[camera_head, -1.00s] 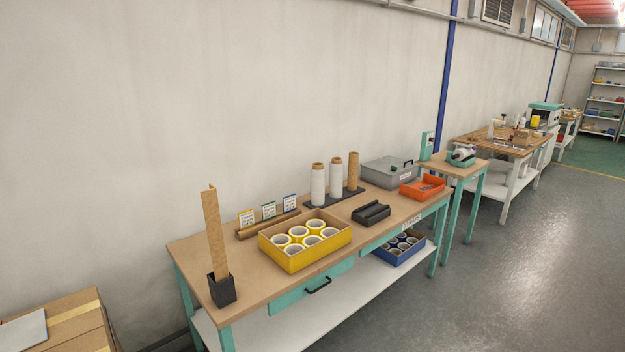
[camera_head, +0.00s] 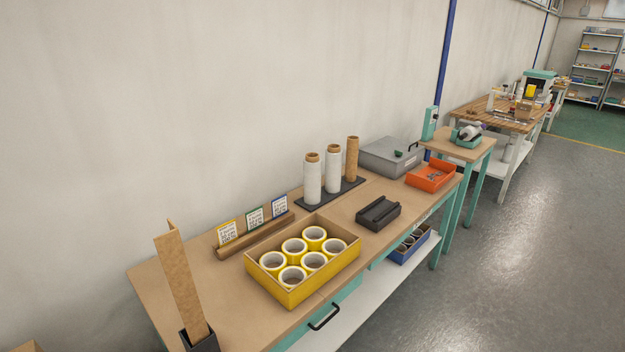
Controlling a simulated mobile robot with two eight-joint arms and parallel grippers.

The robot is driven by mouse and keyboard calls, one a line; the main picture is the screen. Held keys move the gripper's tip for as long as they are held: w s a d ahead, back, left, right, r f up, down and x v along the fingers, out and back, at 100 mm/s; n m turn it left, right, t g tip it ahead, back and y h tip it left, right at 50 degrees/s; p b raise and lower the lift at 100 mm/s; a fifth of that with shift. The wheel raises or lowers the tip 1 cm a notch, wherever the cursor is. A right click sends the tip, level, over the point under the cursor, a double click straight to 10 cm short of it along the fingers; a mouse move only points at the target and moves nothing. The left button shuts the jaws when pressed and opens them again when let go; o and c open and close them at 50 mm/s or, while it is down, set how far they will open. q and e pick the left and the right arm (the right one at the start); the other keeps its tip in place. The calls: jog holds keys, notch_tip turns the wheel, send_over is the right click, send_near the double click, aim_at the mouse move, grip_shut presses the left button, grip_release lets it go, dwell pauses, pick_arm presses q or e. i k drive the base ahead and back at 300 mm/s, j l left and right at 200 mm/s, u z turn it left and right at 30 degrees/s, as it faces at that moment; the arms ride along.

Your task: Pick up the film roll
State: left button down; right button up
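Two white film rolls stand upright on a dark base at the back of the workbench, the left roll (camera_head: 312,180) and the middle roll (camera_head: 333,170). Brown core ends show at their tops. A bare brown cardboard tube (camera_head: 352,159) stands on the same base to their right. The three stand apart from each other. Neither of my grippers is in the view.
A yellow box (camera_head: 303,261) with several tape rolls stands in front of the film rolls. A black cradle (camera_head: 378,213), an orange tray (camera_head: 431,176) and a grey case (camera_head: 390,157) lie to the right. A tall cardboard piece (camera_head: 181,283) rises at the left.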

aim_at(311, 161)
jog(key=i+l+u, duration=0.1)
jog(key=i+l, duration=0.15)
jog(key=i+l+u, duration=0.1)
jog(key=i+l, duration=0.25)
jog(key=i+l+u, duration=0.1)
jog(key=i+l, duration=0.2)
jog(key=i+l+u, duration=0.1)
jog(key=i+l, duration=0.15)
jog(key=i+l+u, duration=0.1)
jog(key=i+l, duration=0.2)
jog(key=l, duration=0.15)
jog(key=i+l+u, duration=0.1)
jog(key=i+l, duration=0.15)
jog(key=l, duration=0.15)
jog(key=i+l+u, duration=0.1)
jog(key=l, duration=0.3)
jog(key=i+l+u, duration=0.1)
jog(key=i+l, duration=0.25)
